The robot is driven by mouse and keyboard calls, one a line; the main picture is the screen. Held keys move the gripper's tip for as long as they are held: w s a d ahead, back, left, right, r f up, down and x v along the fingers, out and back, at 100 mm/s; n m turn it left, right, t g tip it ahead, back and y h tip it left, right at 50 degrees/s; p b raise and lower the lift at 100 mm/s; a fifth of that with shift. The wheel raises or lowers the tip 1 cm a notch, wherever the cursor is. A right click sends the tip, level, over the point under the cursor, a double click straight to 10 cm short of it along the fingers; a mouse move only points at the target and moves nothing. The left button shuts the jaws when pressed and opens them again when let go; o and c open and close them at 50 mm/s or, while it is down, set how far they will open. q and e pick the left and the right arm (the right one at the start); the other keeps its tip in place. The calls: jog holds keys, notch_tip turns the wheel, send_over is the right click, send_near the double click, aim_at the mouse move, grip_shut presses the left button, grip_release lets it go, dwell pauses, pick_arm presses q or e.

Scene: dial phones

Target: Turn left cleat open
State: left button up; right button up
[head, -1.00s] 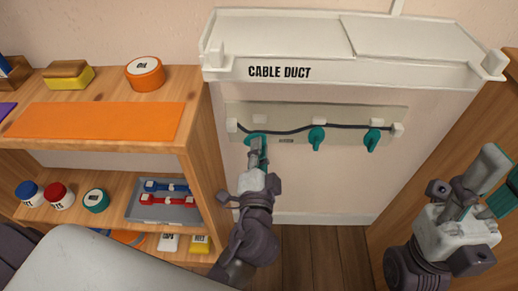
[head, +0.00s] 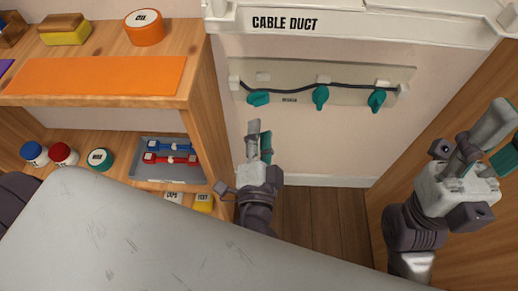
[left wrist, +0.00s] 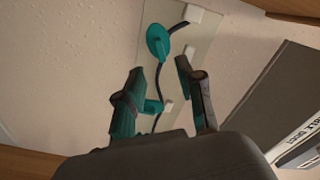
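The left cleat (head: 258,98) is teal and sits on the pale strip under the cable duct. Its handle lies roughly level, unlike the middle cleat (head: 321,97) and right cleat (head: 377,101), whose handles point down. My left gripper (head: 260,137) is below the left cleat, apart from it. In the left wrist view the left cleat (left wrist: 158,42) is beyond the fingertips, and my left gripper (left wrist: 160,78) is open and empty. The middle cleat (left wrist: 153,106) is partly hidden by a finger there. My right gripper (head: 502,138) is open and empty, at the far right.
A dark cable (head: 290,86) runs along the strip (head: 345,70) through white clips. The cable duct (head: 370,27) juts out above. A wooden shelf (head: 210,120) with jars and a grey tray (head: 140,172) stands left. A wooden panel (head: 455,115) stands right.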

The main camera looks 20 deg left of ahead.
pick_arm(q)
jog(key=shift+v, duration=2.4)
